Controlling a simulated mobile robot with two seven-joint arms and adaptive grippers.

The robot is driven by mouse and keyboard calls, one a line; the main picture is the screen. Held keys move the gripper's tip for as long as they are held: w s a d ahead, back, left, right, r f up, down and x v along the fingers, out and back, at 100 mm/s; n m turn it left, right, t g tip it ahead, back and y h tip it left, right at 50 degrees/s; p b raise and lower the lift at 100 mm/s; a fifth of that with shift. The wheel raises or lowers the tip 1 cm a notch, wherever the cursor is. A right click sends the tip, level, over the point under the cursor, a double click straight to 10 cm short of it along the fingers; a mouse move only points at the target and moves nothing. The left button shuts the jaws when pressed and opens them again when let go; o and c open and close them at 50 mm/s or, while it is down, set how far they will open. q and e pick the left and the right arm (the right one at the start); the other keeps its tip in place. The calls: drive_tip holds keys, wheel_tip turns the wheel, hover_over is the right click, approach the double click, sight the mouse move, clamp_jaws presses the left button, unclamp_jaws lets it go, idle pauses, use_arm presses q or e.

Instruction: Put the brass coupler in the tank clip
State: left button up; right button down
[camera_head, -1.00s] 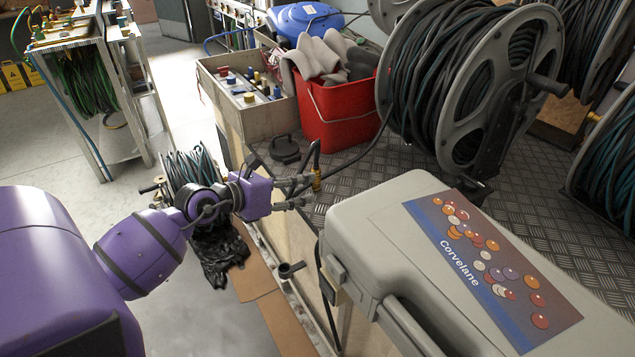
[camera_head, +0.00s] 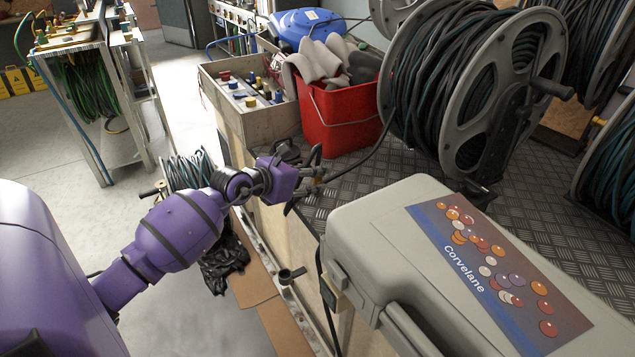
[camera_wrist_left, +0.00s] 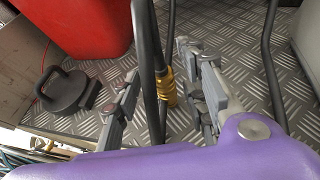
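The brass coupler (camera_head: 316,183) is on the end of the dark hose, over the checker-plate deck. In the left wrist view the brass coupler (camera_wrist_left: 167,88) stands roughly upright between my spread fingers. My left gripper (camera_head: 303,181) is open around it; in the left wrist view my gripper (camera_wrist_left: 160,100) shows gaps beside the coupler. A dark hose stretch crosses in front of it there. A dark ring-shaped holder (camera_head: 291,274) sticks out beside the beige Corvelane tank (camera_head: 380,215); I cannot tell if it is the tank clip. My right gripper is out of view.
A red bucket (camera_head: 338,118) with grey cloths stands behind the gripper, beside an open parts box (camera_head: 262,120). A big hose reel (camera_head: 480,90) stands at back right. A round black handled object (camera_wrist_left: 66,92) lies left on the deck (camera_wrist_left: 240,65).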

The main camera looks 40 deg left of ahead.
use_arm(q)
drive_tip(key=shift+c, duration=0.5)
clamp_jaws()
drive_tip(key=shift+r, duration=0.1)
